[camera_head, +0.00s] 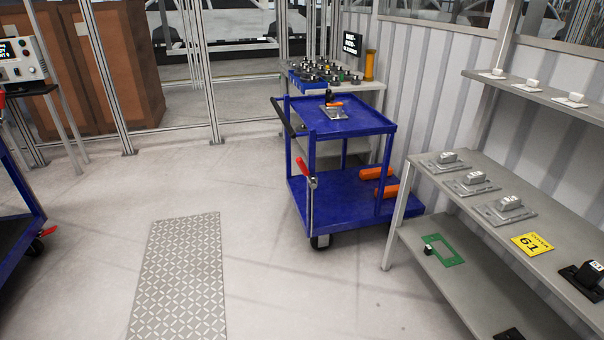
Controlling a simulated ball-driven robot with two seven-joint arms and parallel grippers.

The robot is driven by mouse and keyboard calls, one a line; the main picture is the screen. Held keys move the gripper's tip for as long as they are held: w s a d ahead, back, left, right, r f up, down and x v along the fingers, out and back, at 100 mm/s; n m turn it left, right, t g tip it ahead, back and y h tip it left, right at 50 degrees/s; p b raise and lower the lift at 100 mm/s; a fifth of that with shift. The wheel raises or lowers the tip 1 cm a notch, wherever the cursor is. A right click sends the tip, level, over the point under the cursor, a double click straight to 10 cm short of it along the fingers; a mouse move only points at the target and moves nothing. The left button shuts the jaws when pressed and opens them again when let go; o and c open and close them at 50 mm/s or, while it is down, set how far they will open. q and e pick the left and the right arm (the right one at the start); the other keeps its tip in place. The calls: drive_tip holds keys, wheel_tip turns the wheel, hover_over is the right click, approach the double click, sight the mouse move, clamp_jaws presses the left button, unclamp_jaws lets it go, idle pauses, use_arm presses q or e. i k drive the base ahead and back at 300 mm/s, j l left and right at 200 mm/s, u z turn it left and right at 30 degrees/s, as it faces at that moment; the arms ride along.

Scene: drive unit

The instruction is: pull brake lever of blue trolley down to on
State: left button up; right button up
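The blue trolley (341,193) stands upright on the floor a little right of the picture's middle. It has a top tray, a lower deck and a black push handle (283,117) on its left side. Its brake lever shows a red grip (303,167) at the top of a thin grey rod (310,205) on the trolley's near left corner. The red grip points up and to the left. Neither of my grippers is in view.
A grey metal shelf (395,232) with several parts stands on the right, close to the trolley. Another blue cart (20,215) is cut off at the left edge. A patterned floor plate (180,280) lies in front. The floor left of the trolley is clear.

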sight(301, 164)
drive_tip(key=i+j, duration=0.2)
drive_tip(key=i, duration=0.25)
drive_tip(key=i+j, duration=0.2)
drive_tip(key=i, duration=0.3)
drive_tip(key=i+j+z, duration=0.1)
drive_tip(key=i, duration=0.35)
drive_tip(key=i+j, duration=0.6)
drive_tip(key=i, duration=0.3)
drive_tip(key=z, duration=0.05)
